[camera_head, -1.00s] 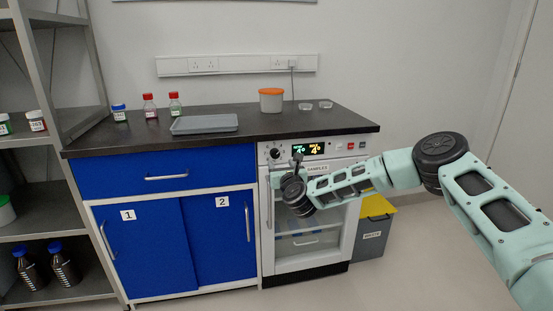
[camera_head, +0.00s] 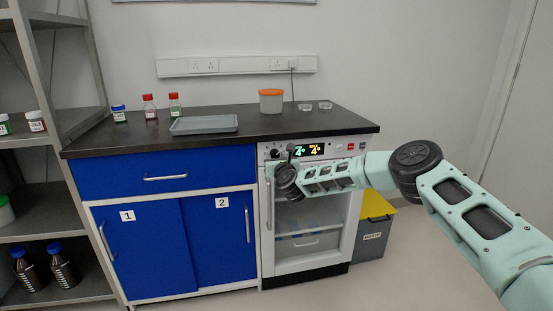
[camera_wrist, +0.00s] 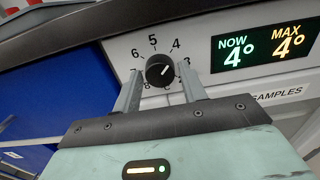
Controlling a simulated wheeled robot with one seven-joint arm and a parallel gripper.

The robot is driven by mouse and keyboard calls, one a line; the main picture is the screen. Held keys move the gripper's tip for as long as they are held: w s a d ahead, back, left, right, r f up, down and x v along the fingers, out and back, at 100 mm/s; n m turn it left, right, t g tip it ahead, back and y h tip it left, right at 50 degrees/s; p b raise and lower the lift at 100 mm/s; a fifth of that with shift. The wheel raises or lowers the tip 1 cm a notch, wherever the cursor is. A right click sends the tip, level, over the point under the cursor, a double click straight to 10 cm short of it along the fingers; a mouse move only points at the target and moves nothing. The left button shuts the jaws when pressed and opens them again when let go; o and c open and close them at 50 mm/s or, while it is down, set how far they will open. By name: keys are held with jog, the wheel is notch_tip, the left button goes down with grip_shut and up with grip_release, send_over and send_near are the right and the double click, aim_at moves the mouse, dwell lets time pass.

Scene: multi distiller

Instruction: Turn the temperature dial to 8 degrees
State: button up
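The temperature dial (camera_wrist: 160,69) is a round black knob on the white cabinet's control panel, ringed by printed numbers. Its white mark points up and right, towards the 4. It also shows small in the head view (camera_head: 274,153). The display (camera_wrist: 263,47) reads NOW 4° in green and MAX 4° in yellow. My gripper (camera_wrist: 160,80) is open, with one finger on each side of the dial. Gaps show between knob and fingers in the wrist view. The lower numbers are partly hidden by the knob and fingers. In the head view my wrist (camera_head: 288,181) is in front of the panel.
The dark worktop (camera_head: 220,138) overhangs just above the panel. Blue cupboards (camera_head: 165,240) stand to the left. The glass-fronted door (camera_head: 310,235) is below the panel, and a grey bin with a yellow lid (camera_head: 374,230) is to its right.

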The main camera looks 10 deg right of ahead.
jog(key=c, duration=0.5)
jog(key=shift+c, duration=0.2)
jog(key=shift+n, duration=0.3)
